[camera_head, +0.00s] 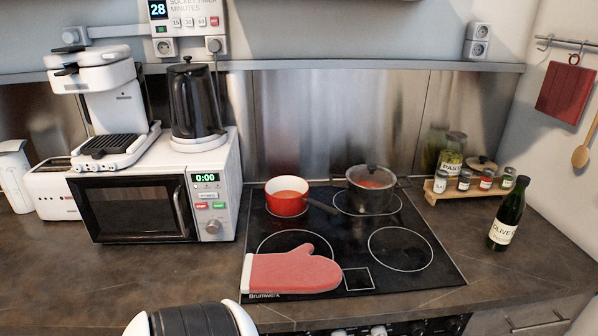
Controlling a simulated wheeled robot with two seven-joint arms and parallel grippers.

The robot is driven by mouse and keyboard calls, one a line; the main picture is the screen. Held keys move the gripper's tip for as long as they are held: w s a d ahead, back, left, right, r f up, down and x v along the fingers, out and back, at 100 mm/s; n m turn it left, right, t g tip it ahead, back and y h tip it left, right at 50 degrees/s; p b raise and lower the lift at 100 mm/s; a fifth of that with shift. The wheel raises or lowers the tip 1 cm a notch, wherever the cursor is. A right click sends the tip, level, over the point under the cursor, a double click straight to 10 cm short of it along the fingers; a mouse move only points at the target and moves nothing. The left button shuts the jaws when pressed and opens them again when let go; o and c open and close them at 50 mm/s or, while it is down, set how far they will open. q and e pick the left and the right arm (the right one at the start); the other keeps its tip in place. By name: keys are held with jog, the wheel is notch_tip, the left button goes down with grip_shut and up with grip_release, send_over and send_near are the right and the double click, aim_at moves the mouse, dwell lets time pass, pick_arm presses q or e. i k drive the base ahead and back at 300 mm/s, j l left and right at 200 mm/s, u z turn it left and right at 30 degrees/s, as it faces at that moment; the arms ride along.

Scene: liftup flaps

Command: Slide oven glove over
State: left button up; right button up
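The red oven glove (292,273) lies flat on the black glass cooktop (410,284), at its front left. Its pale cuff edge is on the left, at the cooktop's left edge, and its rounded tip points right. Its thumb points toward the back. The glove covers the front part of the front-left burner ring. No gripper fingers show in the head view. A black and white rounded part of my own arm shows at the bottom edge, left of the glove and apart from it.
A red saucepan (286,204) and a dark lidded pot (370,194) stand on the rear burners. The white microwave (225,195) is left of the cooktop. An olive oil bottle (507,217) and a spice rack (451,194) stand right. The front-right burner is clear.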

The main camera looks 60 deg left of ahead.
aim_at(297, 272)
jog(key=u, duration=2)
jog(key=j+z, duration=0.55)
jog(key=z, duration=0.15)
